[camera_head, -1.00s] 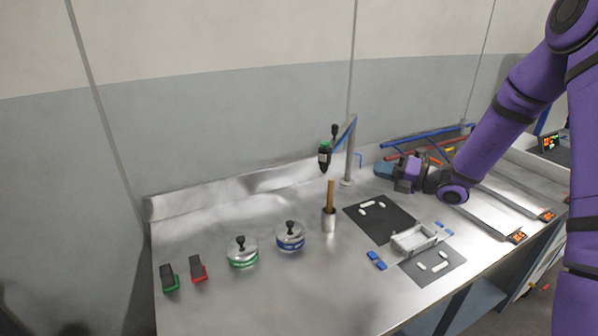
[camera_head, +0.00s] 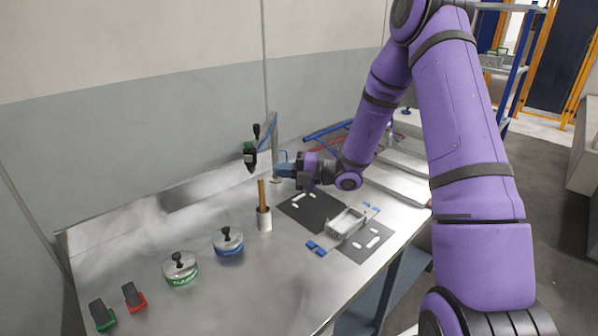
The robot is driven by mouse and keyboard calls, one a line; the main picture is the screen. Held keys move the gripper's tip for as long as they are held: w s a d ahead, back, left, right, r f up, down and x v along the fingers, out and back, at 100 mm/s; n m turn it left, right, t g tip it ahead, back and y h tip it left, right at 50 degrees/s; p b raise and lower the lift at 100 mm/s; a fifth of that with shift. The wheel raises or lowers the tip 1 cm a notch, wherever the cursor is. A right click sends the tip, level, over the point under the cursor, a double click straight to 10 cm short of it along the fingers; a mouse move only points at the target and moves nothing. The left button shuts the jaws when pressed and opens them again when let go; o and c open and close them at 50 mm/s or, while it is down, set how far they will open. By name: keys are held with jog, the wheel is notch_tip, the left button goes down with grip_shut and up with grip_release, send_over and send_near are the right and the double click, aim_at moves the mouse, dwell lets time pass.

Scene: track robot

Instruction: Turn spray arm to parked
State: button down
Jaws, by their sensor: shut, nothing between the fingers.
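The spray arm is a grey post (camera_head: 274,145) standing at the back of the metal bench. Its black spray head (camera_head: 249,157) with a green band hangs from the top, out to the left of the post, with a blue hose beside it. My gripper (camera_head: 277,170) is shut and empty. It points left, in the picture close to the lower part of the post. I cannot tell whether it touches the post. The post's foot is partly hidden behind my gripper.
A metal cup (camera_head: 264,220) with a wooden handle stands in front of the post. Two lidded tins, green-banded (camera_head: 180,268) and blue-banded (camera_head: 228,241), stand left of it. A white tray (camera_head: 346,222) sits between dark mats. Green and red blocks (camera_head: 134,296) lie at front left.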

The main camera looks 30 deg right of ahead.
jog(key=shift+x, duration=2.3)
